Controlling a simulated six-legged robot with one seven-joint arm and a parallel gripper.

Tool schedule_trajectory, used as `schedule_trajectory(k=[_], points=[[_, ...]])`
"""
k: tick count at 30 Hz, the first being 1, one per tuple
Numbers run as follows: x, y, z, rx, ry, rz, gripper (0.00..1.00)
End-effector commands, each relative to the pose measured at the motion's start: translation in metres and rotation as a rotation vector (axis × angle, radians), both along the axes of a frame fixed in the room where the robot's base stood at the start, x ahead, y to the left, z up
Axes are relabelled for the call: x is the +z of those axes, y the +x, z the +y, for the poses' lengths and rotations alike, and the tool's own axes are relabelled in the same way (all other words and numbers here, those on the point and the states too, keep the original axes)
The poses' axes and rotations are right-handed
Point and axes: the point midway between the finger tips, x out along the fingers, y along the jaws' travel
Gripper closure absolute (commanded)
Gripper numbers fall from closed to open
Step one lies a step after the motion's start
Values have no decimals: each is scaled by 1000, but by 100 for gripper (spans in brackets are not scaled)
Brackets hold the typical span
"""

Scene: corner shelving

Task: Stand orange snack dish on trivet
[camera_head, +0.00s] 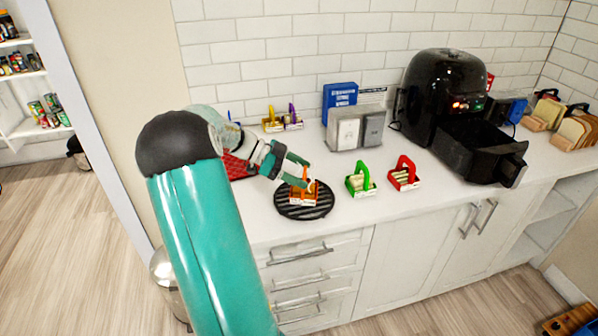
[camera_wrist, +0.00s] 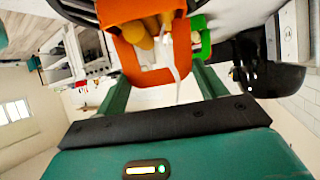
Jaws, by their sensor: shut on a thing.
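The orange snack dish (camera_head: 303,196) is at the black round trivet (camera_head: 292,212) near the counter's front edge, and it looks upright over the trivet's middle. I cannot tell whether its base touches the trivet. My gripper (camera_head: 298,176) is shut on the dish from above and behind. In the wrist view the orange dish (camera_wrist: 150,75) fills the top middle between my green fingers (camera_wrist: 165,90), with yellowish pieces inside it. My fingers hide part of the dish in the head view.
A green dish (camera_head: 360,183) and a red dish (camera_head: 404,176) stand right of the trivet. Yellow and purple dishes (camera_head: 283,122) stand behind. A black air fryer (camera_head: 445,100) has its drawer (camera_head: 480,150) open. A red mat (camera_head: 237,168) lies left.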

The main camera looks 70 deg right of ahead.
Motion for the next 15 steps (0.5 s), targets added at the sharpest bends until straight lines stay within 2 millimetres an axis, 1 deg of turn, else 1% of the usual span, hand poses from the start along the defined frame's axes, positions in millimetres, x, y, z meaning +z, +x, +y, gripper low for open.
schedule_trajectory(k=[11, 12, 15], points=[[0, -1, 0, 0, 1, -1, 87], [0, -2, 0, -1, 1, -1, 22], [0, -1, 0, -1, 1, -1, 4]])
